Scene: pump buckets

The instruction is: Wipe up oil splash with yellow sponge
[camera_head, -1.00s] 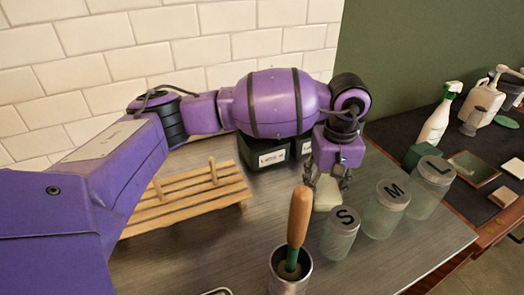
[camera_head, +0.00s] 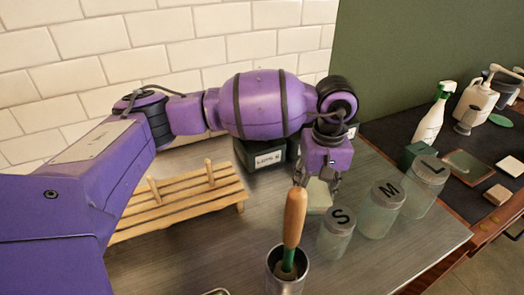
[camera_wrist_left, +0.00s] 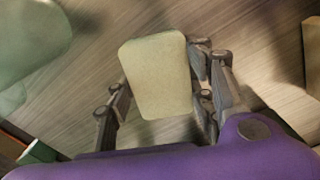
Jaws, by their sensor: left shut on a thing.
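My left gripper (camera_head: 318,183) is shut on a pale yellow sponge (camera_wrist_left: 157,78). In the left wrist view the sponge sits between the two fingers, over the grey metal worktop (camera_wrist_left: 100,65). In the head view a pale part of the sponge (camera_head: 320,199) shows below the gripper, behind a wooden handle and left of the jar marked S. I cannot tell whether the sponge touches the worktop. No oil splash can be made out in these frames. My right gripper is not in view.
Glass jars marked S (camera_head: 336,240), M (camera_head: 380,217) and L (camera_head: 425,190) stand right of the gripper. A wooden-handled tool (camera_head: 294,222) stands in a metal cup (camera_head: 287,278) in front. A slatted wooden rack (camera_head: 180,200) lies left. Dark labelled boxes (camera_head: 260,157) stand behind.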

